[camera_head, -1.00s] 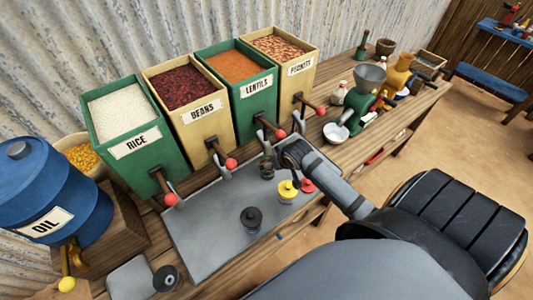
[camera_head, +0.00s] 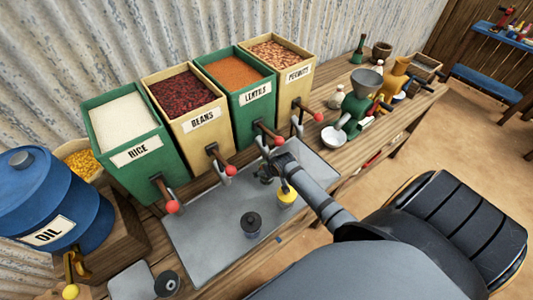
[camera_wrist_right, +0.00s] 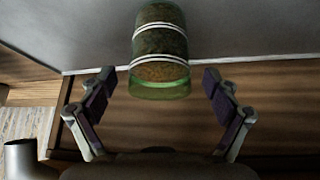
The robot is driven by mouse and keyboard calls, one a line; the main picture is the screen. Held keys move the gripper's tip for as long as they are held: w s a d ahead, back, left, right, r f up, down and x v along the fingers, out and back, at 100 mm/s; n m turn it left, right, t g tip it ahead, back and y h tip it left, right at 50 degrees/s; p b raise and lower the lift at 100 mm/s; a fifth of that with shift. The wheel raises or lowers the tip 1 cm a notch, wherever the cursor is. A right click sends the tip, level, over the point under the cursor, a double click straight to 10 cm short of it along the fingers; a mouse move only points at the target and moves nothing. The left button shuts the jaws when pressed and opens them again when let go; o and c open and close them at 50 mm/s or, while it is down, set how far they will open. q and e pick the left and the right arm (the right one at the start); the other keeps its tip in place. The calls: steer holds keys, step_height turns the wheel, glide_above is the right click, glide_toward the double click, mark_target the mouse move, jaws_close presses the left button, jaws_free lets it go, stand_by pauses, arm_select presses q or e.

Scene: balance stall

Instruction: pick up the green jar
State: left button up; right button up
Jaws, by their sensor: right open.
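The green jar (camera_wrist_right: 160,50) is a see-through green glass cylinder with two pale bands and grainy contents, at the top middle of the right wrist view. My right gripper (camera_wrist_right: 160,85) is open, its two fingers left and right of the jar's near end with gaps on both sides. In the head view my right gripper (camera_head: 266,173) is over the grey mat (camera_head: 195,240) in front of the lentils bin, and it hides most or all of the jar there. My left gripper is not in view.
A yellow-topped container (camera_head: 287,197) stands close to my right arm. A dark container (camera_head: 250,224) stands on the mat to the left. The lever of the lentils bin (camera_head: 250,95) juts out just behind my gripper. The mat's left part is clear.

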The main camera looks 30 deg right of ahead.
steer(key=shift+c, duration=0.4)
steer(key=shift+r, duration=0.1)
steer(key=c, duration=1.6)
steer(key=shift+r, duration=0.1)
steer(key=shift+c, duration=0.2)
steer(key=shift+r, duration=0.35)
step_height(320, 180, up, 2)
steer(key=shift+r+b, duration=0.1)
steer(key=shift+b, duration=0.65)
steer(key=s+d+b, duration=0.1)
steer(key=s+d, duration=0.1)
steer(key=d, duration=0.6)
steer(key=s+d+b, duration=0.2)
steer(key=s+d, duration=0.1)
steer(key=d, duration=0.6)
steer(key=shift+s, duration=0.35)
